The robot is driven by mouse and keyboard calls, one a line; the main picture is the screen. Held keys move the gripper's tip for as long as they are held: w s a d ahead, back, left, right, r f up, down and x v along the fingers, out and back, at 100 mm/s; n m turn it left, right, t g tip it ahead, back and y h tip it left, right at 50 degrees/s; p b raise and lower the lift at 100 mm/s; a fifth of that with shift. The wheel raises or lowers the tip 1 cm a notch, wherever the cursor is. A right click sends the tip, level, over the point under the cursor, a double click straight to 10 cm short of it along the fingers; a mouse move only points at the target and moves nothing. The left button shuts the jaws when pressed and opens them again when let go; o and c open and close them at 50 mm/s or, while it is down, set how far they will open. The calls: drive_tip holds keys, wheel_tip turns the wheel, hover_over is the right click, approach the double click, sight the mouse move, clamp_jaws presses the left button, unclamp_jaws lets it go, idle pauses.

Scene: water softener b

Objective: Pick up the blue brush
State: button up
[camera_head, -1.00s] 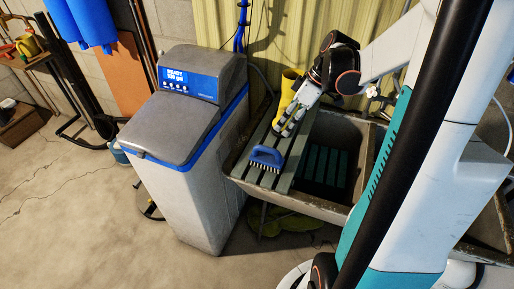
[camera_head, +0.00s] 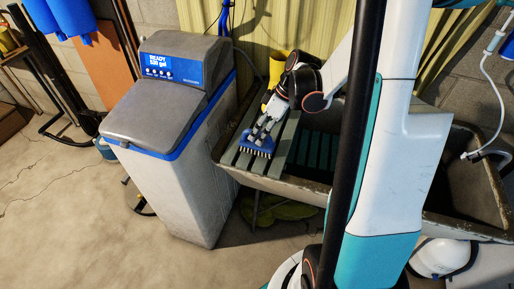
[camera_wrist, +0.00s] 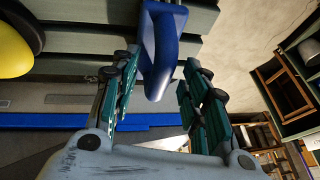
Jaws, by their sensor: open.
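The blue brush (camera_head: 257,143) lies on the grey-green slats (camera_head: 283,150) over the left part of the stone sink, bristles toward the front. My gripper (camera_head: 262,133) is just above and behind it, pointing down at it. In the wrist view the brush's blue handle (camera_wrist: 163,50) reaches between the two teal-padded fingers of my gripper (camera_wrist: 160,82). The fingers stand apart with visible space on both sides of the handle. I cannot tell whether any finger touches it.
The water softener (camera_head: 170,135) stands close to the left of the sink (camera_head: 335,190). A yellow boot-like object (camera_head: 282,66) stands behind the slats and shows at the left of the wrist view (camera_wrist: 14,50). A white helmet (camera_head: 440,257) lies on the floor at right.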

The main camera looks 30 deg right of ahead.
drive_tip(key=shift+x, duration=0.8)
drive_tip(key=shift+r, duration=0.15)
drive_tip(key=shift+c, duration=0.2)
clamp_jaws()
drive_tip(key=shift+r, duration=0.1)
wheel_tip(320, 180, up, 20)
drive_tip(key=p, duration=0.6)
